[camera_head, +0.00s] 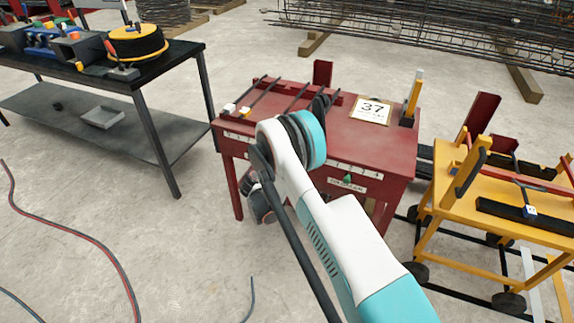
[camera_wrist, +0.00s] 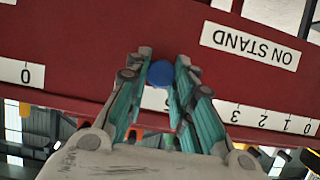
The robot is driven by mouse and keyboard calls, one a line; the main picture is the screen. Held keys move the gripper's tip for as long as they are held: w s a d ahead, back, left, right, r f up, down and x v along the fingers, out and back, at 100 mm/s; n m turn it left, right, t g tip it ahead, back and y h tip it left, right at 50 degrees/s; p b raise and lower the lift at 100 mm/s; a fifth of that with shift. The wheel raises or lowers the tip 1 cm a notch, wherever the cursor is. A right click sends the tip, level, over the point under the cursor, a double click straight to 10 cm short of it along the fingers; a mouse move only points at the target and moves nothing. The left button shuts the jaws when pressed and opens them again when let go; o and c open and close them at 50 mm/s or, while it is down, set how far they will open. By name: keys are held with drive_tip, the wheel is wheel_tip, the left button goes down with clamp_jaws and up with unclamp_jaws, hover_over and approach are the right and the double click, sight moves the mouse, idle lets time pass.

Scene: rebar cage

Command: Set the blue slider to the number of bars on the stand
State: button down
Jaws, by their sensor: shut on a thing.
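The blue slider (camera_wrist: 160,73) is a round knob on the red front panel of the bench in the wrist view. My gripper (camera_wrist: 164,64) is shut on it, one teal-and-grey finger on each side. The upside-down label "ON STAND" (camera_wrist: 250,46) is to the right of the knob. The scale strip (camera_wrist: 262,117) is partly covered by my fingers, so the slider's number cannot be read. In the head view several dark bars (camera_head: 293,97) lie across the red bench (camera_head: 350,137). My arm hides part of them, so the bars cannot be fully counted.
A yellow cart (camera_head: 460,205) stands right, a black table (camera_head: 150,67) left. Hoses (camera_head: 90,236) lie on the open floor.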

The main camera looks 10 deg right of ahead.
drive_tip(key=shift+w+a, duration=0.7)
drive_tip(key=shift+a, duration=0.35)
drive_tip(key=c, duration=1.3)
unclamp_jaws()
drive_tip(key=shift+c, duration=0.2)
drive_tip(key=v, duration=1.2)
drive_tip(key=shift+f, duration=0.15)
